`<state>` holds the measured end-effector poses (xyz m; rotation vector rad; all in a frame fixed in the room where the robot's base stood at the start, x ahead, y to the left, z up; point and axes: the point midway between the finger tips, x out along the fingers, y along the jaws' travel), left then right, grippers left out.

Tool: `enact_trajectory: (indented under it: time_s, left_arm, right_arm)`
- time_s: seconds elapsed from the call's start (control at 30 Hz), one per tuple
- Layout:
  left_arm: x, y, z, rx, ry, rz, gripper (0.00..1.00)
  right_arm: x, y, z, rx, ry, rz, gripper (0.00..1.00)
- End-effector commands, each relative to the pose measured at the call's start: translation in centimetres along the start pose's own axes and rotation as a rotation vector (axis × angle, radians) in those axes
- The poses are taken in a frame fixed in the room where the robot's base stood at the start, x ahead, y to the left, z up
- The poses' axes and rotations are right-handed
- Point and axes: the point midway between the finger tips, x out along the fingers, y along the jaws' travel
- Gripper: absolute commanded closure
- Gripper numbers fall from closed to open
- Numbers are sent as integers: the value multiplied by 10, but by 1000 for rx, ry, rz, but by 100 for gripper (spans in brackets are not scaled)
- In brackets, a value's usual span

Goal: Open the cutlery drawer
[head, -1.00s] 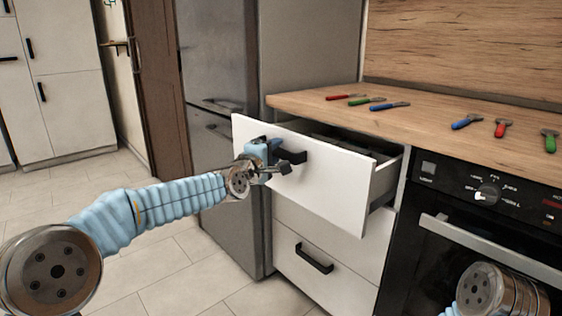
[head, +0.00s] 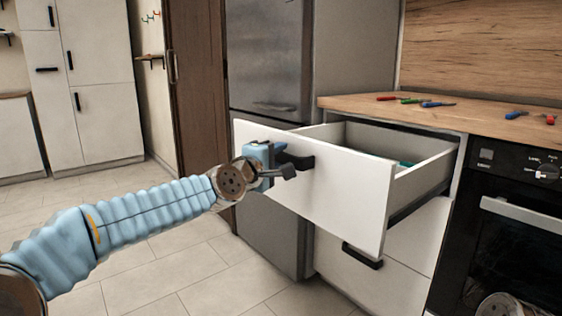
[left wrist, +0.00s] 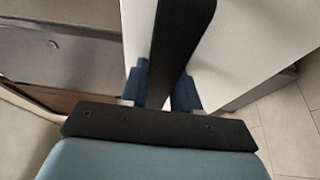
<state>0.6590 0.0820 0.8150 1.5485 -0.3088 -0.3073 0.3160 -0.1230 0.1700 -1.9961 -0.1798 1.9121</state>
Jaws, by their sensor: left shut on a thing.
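The cutlery drawer (head: 335,190) is the top white drawer beneath the wooden worktop, and it stands well out from the cabinet in the head view. A little of its inside shows, with something green in it. Its black handle (head: 297,160) is on the front panel. My left gripper (head: 283,167) is shut on this handle. In the left wrist view the dark handle bar (left wrist: 180,45) runs between the two blue fingers (left wrist: 162,88). My right gripper is not in view; only part of my right arm shows at the lower right.
A lower drawer with a black handle (head: 362,256) is shut beneath. The oven (head: 520,230) stands to the right and the grey fridge (head: 270,60) behind to the left. Several coloured utensils lie on the worktop (head: 350,103). The tiled floor (head: 190,265) at left is clear.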

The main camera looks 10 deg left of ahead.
Motion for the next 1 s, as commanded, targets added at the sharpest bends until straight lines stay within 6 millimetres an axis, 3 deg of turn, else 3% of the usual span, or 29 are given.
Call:
enact_trajectory:
  time_s: [0.47,0.5,0.63,1.0]
  left_arm:
    - [-2,-2,0,-1,-2,-5,100]
    - [-2,-2,0,-1,-2,-5,68]
    - [-2,-2,0,0,-2,-4,49]
    - [-9,-1,-2,0,1,0,49]
  right_arm:
    - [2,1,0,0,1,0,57]
    - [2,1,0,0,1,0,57]
    - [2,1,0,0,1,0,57]
    - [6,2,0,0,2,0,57]
